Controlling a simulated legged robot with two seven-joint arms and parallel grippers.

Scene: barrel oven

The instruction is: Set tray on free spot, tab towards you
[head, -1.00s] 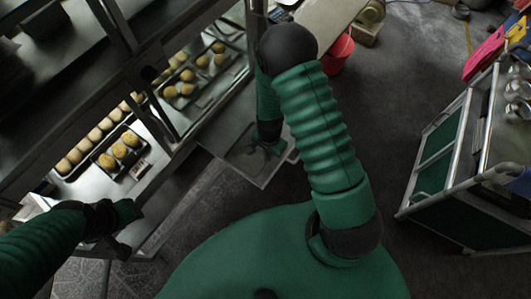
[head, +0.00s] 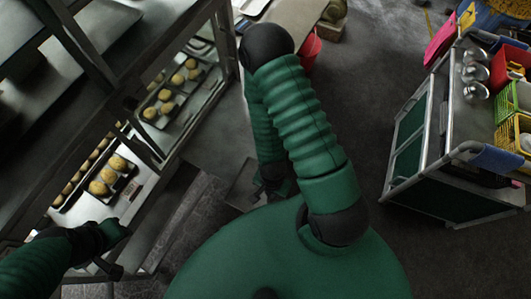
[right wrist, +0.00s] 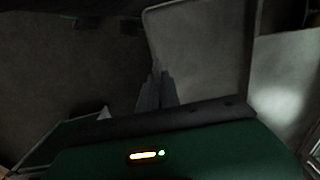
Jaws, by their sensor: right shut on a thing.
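My right gripper (head: 273,187) is shut on the edge of a dark, flat tray (head: 240,186), held low beside my body. My arm and body hide part of the tray. In the right wrist view the tray (right wrist: 203,45) shows as a grey sheet with a pale rim, at the fingers (right wrist: 156,88). I cannot make out its tab. My left gripper (head: 116,234) is by the rack's lower front; its jaws are too dark to read. On the rack shelf (head: 143,187) stand a tray of buns (head: 108,181) and, further back, another (head: 172,98).
The metal rack (head: 165,150) with posts and glass-like panels fills the left. A cart (head: 425,150) with metal bowls and coloured baskets stands at the right. A red bucket (head: 312,48) is at the back. Dark floor between is clear.

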